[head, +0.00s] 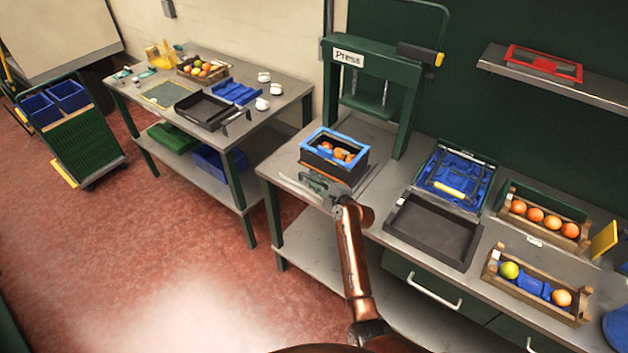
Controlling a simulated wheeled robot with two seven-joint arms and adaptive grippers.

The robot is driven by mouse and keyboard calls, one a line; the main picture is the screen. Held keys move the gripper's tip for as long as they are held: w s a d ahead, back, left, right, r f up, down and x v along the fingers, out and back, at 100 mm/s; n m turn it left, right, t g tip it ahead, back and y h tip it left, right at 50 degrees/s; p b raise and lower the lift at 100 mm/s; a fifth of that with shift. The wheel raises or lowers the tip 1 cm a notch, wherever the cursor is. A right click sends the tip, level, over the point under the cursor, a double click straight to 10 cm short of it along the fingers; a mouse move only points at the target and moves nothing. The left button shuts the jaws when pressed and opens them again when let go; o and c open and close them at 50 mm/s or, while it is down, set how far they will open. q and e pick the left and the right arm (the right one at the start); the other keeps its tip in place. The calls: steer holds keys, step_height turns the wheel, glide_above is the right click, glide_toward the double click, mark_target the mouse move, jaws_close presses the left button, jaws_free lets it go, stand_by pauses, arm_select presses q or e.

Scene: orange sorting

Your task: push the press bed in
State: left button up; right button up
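The green press (372,75) with its "Press" label stands at the back of the middle bench. A black box with a blue rim (334,152), with several fruits inside, sits in front of the press frame. The press bed seems to be under this box; an orange-brown edge (325,173) shows at its front, and most of the bed is hidden. My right gripper (316,183) is at the front of the box, low over the bench edge. I cannot tell whether it touches the bed, or whether its fingers are open. My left gripper is not in view.
A black tray (432,232) and a blue-lined case (455,178) lie right of the press. Further right are wooden crates of fruit (540,218) (535,287). A red-framed item (543,65) lies on the shelf. Another table (215,140) stands at left, with open floor before it.

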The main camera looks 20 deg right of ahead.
jaws_close()
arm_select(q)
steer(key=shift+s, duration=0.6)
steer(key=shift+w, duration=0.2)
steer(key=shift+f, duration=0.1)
